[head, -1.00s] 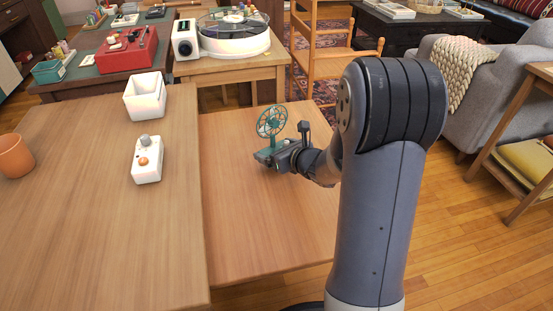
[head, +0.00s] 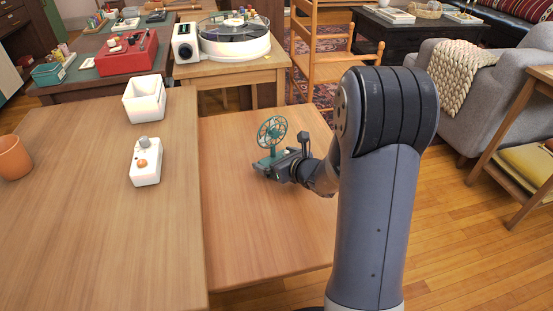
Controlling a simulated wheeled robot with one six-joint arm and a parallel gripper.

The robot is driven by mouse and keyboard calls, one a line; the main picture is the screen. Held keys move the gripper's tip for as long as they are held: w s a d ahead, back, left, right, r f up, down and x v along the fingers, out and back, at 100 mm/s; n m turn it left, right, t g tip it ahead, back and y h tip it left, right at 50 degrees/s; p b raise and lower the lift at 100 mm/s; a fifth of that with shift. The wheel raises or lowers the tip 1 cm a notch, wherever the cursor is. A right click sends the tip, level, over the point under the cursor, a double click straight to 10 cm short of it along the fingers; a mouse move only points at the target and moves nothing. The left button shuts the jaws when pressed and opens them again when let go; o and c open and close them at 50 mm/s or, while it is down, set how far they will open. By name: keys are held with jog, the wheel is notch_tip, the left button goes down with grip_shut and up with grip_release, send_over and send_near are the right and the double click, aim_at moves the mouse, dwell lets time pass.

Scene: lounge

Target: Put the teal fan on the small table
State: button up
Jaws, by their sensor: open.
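The teal fan (head: 272,131) stands upright at the small table (head: 265,235), the lower wooden top right of the larger table. Its round openwork head faces me, and its base (head: 266,161) seems to rest on the wood. My gripper (head: 271,171) is open, low over the tabletop, right at the fan's base on its near right side. The base is partly hidden by my gripper, so I cannot tell whether the fingers touch it.
The larger table (head: 95,245) holds a white box (head: 146,110), a white device with an orange knob (head: 146,165) and a terracotta pot (head: 14,158). A turntable (head: 234,40) stands on a table behind. The small table's near part is bare. A wooden chair (head: 325,72) stands beyond it.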

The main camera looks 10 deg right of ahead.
jog(key=p+v, duration=0.2)
jog(key=v, duration=0.9)
jog(key=shift+w+r, duration=0.1)
jog(key=shift+w, duration=0.05)
jog(key=shift+s+d+r+p, duration=0.2)
jog(key=shift+s+p, duration=0.1)
jog(key=shift+s, duration=0.25)
dwell(0.9)
